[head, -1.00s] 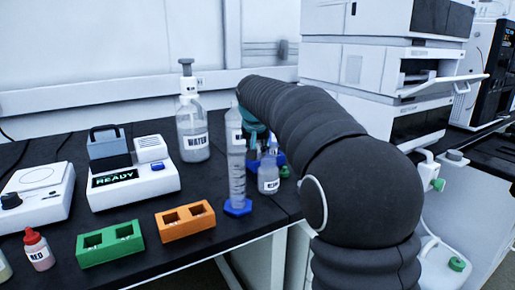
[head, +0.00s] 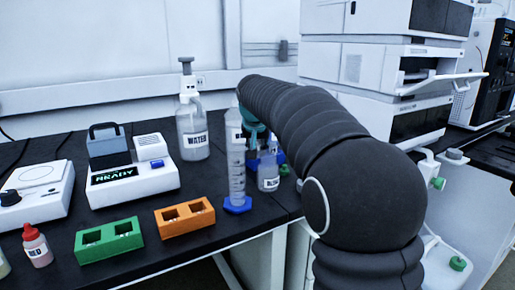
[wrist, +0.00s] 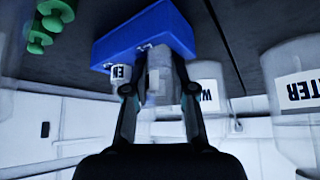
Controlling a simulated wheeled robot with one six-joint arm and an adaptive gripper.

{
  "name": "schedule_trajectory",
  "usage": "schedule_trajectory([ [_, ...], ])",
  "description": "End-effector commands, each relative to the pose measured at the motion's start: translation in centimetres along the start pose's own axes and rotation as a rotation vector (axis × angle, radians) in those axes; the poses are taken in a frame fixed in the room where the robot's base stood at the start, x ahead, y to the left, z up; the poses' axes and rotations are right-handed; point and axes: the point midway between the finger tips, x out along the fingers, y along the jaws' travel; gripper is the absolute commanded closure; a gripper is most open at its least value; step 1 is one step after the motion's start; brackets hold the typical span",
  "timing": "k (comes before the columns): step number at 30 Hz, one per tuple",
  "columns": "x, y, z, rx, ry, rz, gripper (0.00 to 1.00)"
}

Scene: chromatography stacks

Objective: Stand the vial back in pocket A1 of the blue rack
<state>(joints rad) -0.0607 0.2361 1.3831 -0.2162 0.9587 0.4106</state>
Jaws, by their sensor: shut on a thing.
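The blue rack (wrist: 150,32) is at the top of the wrist view. My gripper (wrist: 159,72) is shut on a pale grey vial (wrist: 158,80) held between its fingers. The vial's far end overlaps the rack's face with its small white pocket marks. I cannot tell whether the vial is inside a pocket or just outside it. In the head view my arm and the teal part of the gripper (head: 256,132) hide most of the rack. Only a bit of the blue rack (head: 282,157) shows behind a small labelled bottle.
A clear cylinder on a blue foot (head: 237,180) stands close left of the gripper. The small labelled bottle (head: 268,178) stands just in front of the rack. A WATER bottle (head: 193,130) is behind left. Orange (head: 185,218) and green (head: 109,242) racks lie nearer the front edge.

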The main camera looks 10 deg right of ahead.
Motion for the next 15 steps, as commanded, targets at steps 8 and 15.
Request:
schedule_trajectory([
  [8,2.23,0.04,1.88,0.001,-0.045,0.009,1.0],
  [15,2.25,0.01,1.9,0.001,-0.046,0.008,0.5],
])
